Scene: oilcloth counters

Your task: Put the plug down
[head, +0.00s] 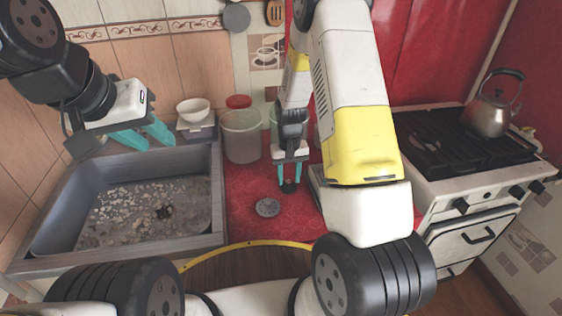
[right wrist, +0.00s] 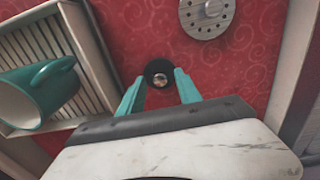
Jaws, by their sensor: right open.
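The plug is a small black round piece with a shiny metal centre. In the right wrist view the plug (right wrist: 158,73) is on or close above the red counter, between the tips of my right gripper (right wrist: 159,82). The teal fingers stand apart on either side of it; whether they touch it I cannot tell. In the head view the plug (head: 289,187) is just below my right gripper (head: 290,176). My left gripper (head: 146,136) is over the back of the sink (head: 75,205), its teal fingers apart and empty.
A grey perforated disc (head: 268,208) lies on the red counter (head: 245,185) close to the plug. A teal mug (right wrist: 40,92) sits in a slatted rack (right wrist: 82,60) beside my right gripper. Clear containers (head: 241,137) stand behind. A stove with a kettle (head: 491,112) is at right.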

